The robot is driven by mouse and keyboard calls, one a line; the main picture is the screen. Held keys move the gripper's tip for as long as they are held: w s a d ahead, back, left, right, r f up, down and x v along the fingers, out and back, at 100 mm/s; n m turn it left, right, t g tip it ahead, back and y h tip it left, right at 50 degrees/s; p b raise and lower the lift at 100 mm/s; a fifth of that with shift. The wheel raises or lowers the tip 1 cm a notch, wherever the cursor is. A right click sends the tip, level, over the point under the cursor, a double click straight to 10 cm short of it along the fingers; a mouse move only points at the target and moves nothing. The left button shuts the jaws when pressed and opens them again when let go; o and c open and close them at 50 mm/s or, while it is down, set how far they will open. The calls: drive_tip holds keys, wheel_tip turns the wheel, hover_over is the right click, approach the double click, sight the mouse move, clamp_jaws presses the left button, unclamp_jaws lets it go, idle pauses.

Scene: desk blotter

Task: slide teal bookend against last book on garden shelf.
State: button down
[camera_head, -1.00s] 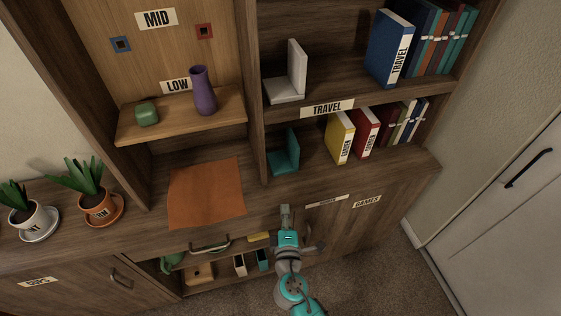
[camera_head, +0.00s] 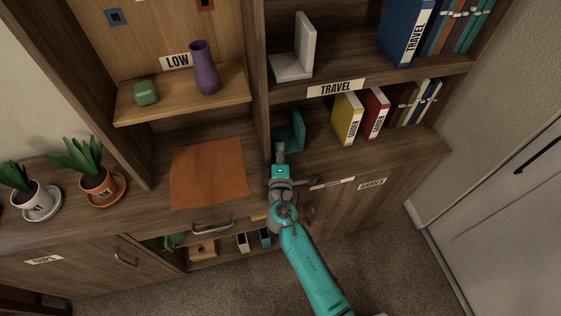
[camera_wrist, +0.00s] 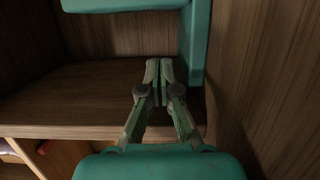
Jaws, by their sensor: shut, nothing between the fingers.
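The teal bookend (camera_head: 297,132) stands on the lower right shelf, close to the wooden divider on its left. Bare shelf separates it from the yellow book (camera_head: 347,118), the leftmost in the row. A red book (camera_head: 374,113) stands right of the yellow one. My gripper (camera_head: 281,147) is shut and empty, at the front of the shelf by the bookend's left side, and hides part of it. In the wrist view the closed fingertips (camera_wrist: 159,70) are beside a teal upright part of the bookend (camera_wrist: 197,45); I cannot tell whether they touch.
The wooden divider (camera_head: 259,110) is close on the left of my gripper. Above is the TRAVEL shelf (camera_head: 336,88) with a pale bookend (camera_head: 304,45) and a blue book (camera_head: 405,32). An orange mat (camera_head: 208,173) lies left. Slimmer books (camera_head: 413,100) stand right.

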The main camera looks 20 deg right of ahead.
sight(292, 149)
drive_tip(key=shift+x, duration=0.95)
drive_tip(key=d, duration=0.2)
drive_tip(key=shift+s+d, duration=0.25)
drive_tip(key=shift+d, duration=0.65)
